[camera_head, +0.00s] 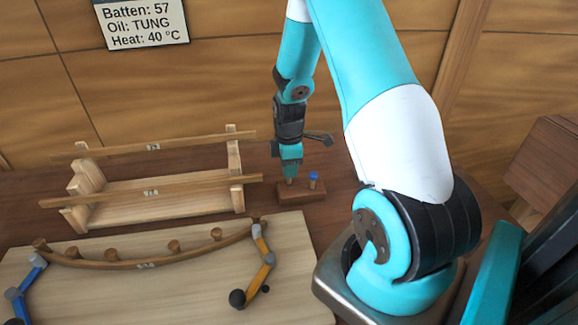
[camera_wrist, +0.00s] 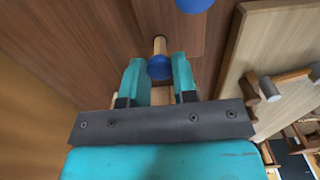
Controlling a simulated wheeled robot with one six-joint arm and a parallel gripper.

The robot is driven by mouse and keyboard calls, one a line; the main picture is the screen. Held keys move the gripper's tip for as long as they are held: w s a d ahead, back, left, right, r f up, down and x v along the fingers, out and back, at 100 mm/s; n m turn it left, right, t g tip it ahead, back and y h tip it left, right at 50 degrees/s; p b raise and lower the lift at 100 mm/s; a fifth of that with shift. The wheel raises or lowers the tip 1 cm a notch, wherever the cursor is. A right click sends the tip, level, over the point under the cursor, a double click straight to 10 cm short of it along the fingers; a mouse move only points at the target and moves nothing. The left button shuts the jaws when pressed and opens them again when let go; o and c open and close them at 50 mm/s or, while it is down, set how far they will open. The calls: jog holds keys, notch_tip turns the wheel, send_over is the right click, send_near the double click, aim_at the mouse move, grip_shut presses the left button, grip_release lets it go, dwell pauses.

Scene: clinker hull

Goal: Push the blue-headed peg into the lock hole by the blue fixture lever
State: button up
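My gripper (camera_head: 291,172) points down over a small brown peg block (camera_head: 288,198). In the wrist view its two teal fingers (camera_wrist: 158,68) stand on either side of a blue-headed peg (camera_wrist: 159,66), with no clear gap between head and fingers. The peg's pale shaft extends from the head, and its foot appears to be at the block. A second blue-headed peg (camera_head: 313,180) stands upright in the block, to the right of my gripper; its head also shows at the wrist view's top edge (camera_wrist: 194,4). The blue fixture lever (camera_head: 23,290) is on the pale board's left side. I cannot make out its lock hole.
The pale board (camera_head: 180,300) carries a curved batten (camera_head: 140,264) with several wooden knobs and a yellow lever (camera_head: 262,268) at right. A wooden rack (camera_head: 165,200) with long battens stands behind it, left of my gripper. A sign hangs on the wall.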

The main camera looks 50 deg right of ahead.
jog(key=shift+c, duration=0.3)
jog(key=shift+r+p, duration=2.1)
jog(key=shift+r, duration=0.45)
